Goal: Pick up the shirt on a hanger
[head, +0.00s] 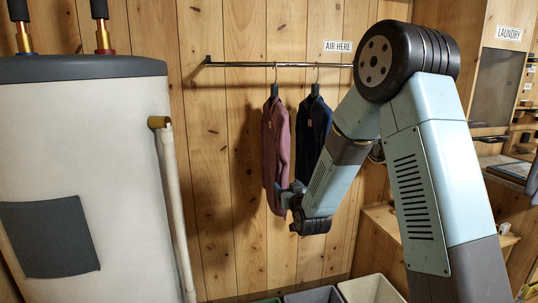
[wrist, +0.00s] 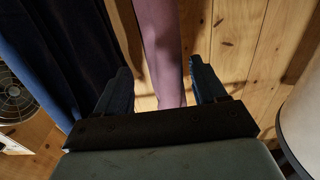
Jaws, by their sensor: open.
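A mauve shirt (head: 276,150) on a hanger (head: 275,88) hangs from a dark rail (head: 240,65). A navy shirt (head: 312,135) on a second hanger (head: 316,88) hangs just to its right. My gripper (head: 282,192) is at the lower part of the mauve shirt, and my arm covers part of the navy one. In the wrist view my open gripper (wrist: 160,72) has the mauve shirt (wrist: 160,45) showing between its fingers, with a gap on each side. The navy shirt (wrist: 65,45) is outside the left finger. The hangers are out of the wrist view.
A white tank (head: 80,150) with a pale pipe (head: 174,200) stands at the left. Open bins (head: 370,290) stand on the floor below the shirts. A plank wall (head: 225,230) is close behind. Wooden shelving (head: 500,200) is at the right.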

